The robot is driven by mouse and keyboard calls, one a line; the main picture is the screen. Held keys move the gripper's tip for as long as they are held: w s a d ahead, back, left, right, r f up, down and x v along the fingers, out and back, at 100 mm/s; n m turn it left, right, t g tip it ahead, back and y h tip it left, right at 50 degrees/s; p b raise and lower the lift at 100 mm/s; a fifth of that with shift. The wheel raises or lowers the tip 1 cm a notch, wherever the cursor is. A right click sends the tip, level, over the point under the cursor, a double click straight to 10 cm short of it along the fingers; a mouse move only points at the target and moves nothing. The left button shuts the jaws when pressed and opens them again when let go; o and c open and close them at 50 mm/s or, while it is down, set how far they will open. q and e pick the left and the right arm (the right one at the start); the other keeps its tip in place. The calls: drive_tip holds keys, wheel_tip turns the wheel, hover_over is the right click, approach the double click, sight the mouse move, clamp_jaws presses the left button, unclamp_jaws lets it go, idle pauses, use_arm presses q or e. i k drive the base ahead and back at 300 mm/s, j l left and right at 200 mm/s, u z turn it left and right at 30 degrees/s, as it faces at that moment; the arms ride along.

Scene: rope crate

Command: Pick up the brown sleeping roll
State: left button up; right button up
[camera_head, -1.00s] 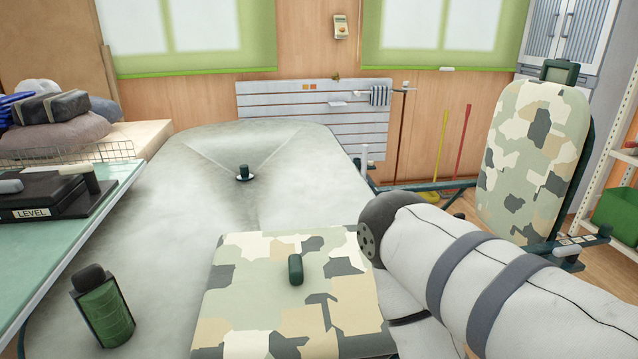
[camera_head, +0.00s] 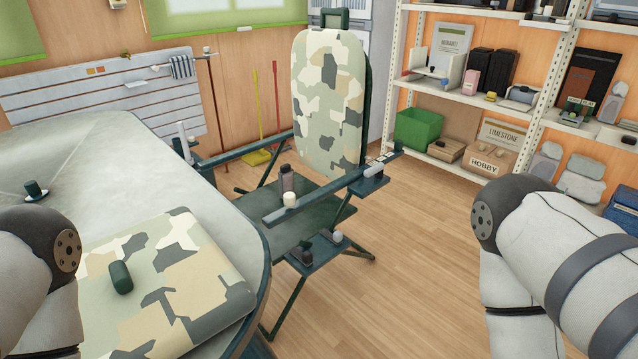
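I cannot pick out a brown sleeping roll in this view. Parts of both my arms show, the left one at the left edge and the right one at the lower right. Neither gripper is in the picture, so I cannot see their fingers or anything they may hold.
A camouflage cushion (camera_head: 205,285) lies on the grey table (camera_head: 95,150) at left. White shelves (camera_head: 545,70) behind hold boxes, a green bin (camera_head: 418,130) and a hobby box (camera_head: 490,158). Wooden floor (camera_head: 420,250) is clear.

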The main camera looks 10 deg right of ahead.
sight(286, 173)
drive_tip(key=i+l+z, duration=0.15)
drive_tip(key=i+l, duration=0.35)
drive_tip(key=i+z, duration=0.3)
drive_tip(key=i, duration=1.25)
drive_tip(key=i+j, duration=0.2)
